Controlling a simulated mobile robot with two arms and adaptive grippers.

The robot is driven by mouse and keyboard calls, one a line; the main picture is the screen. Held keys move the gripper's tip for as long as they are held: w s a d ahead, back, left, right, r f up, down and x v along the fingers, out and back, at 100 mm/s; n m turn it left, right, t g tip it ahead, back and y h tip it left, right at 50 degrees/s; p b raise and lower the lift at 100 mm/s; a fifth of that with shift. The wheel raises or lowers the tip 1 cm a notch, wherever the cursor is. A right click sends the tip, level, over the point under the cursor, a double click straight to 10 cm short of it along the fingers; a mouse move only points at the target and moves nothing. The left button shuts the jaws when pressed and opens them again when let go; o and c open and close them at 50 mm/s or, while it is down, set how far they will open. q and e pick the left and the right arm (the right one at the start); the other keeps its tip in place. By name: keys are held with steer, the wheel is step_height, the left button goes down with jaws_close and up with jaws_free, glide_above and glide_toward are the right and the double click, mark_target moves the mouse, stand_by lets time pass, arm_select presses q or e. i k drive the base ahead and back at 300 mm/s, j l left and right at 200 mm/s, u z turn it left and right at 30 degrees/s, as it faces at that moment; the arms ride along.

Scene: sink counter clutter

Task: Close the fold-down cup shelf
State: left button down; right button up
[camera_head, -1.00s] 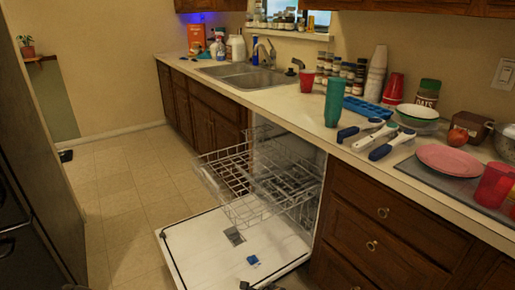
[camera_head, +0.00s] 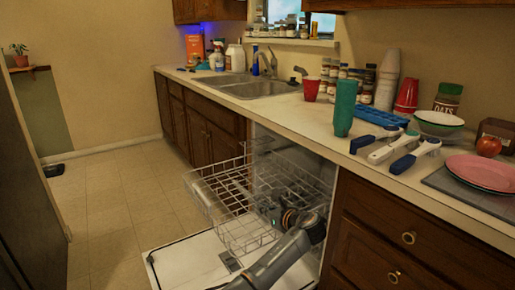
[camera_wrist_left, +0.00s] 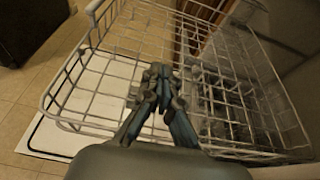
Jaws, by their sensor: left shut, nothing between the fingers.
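The dishwasher's white wire upper rack (camera_head: 215,190) is pulled out over the lowered door (camera_head: 185,262). I cannot clearly make out the fold-down cup shelf among the overlapping wires in the head view. Grey wires and tines show along the rack's right side in the left wrist view (camera_wrist_left: 222,112), but I cannot tell whether they belong to the shelf. My left gripper (camera_head: 278,217) is at the rack's near right part, with its arm reaching up from the bottom edge. In the left wrist view the gripper (camera_wrist_left: 158,72) is shut and empty, among or just above the wires. My right gripper is out of view.
Wooden drawers (camera_head: 400,235) stand right of the dishwasher.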

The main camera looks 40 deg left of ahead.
mark_target(258, 142)
steer(key=i+j, duration=0.9)
steer(key=j, duration=0.1)
